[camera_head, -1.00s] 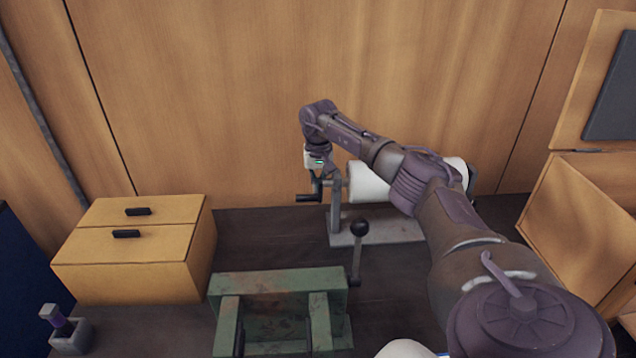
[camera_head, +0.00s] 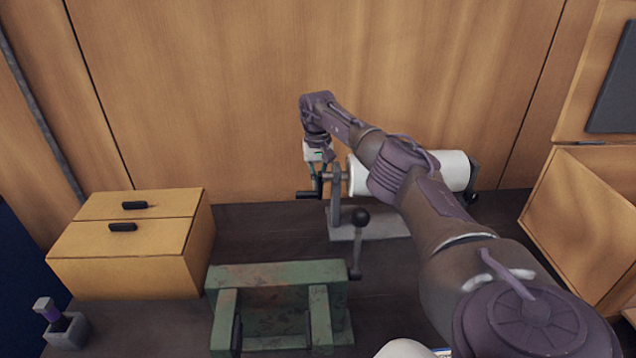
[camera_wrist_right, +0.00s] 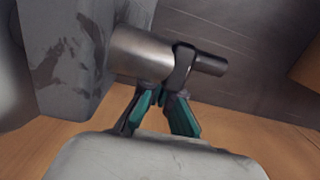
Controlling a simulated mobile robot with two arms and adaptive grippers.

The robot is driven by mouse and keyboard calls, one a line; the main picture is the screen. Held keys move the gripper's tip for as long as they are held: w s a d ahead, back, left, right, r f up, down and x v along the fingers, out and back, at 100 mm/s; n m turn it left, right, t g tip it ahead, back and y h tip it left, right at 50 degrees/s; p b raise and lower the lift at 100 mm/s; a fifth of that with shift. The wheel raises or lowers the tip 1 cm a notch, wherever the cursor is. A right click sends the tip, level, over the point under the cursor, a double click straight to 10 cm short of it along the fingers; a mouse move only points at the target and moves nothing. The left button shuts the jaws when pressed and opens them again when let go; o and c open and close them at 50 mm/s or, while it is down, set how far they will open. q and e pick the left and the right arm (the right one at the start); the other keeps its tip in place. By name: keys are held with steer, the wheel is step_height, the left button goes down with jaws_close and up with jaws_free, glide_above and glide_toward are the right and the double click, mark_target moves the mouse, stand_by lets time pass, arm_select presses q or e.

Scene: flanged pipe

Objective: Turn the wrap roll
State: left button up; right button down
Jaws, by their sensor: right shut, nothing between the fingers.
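The white wrap roll (camera_head: 440,172) lies horizontally on a grey metal stand (camera_head: 378,226) near the back wall. My right arm crosses in front of its middle. A crank with a dark handle (camera_head: 307,195) is at the roll's left end. My right gripper (camera_head: 316,172) is right at the crank, with its fingers shut and empty. In the right wrist view, the teal fingertips (camera_wrist_right: 161,97) are close together beside the crank's dark arm (camera_wrist_right: 182,66), at the end of a shiny shaft (camera_wrist_right: 140,55). I cannot tell whether they touch it. My left gripper is out of view.
A green vise-like fixture (camera_head: 280,276) with a black-knobbed lever (camera_head: 359,217) stands in front of the roll stand. A yellow drawer box (camera_head: 120,275) is at left, with a small grey holder (camera_head: 68,333) before it. An open wooden cabinet (camera_head: 585,220) stands at right.

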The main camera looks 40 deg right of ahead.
step_height(320, 180, up, 12)
steer(key=shift+w+d, duration=0.35)
steer(key=shift+w, duration=0.05)
steer(key=shift+f, duration=0.1)
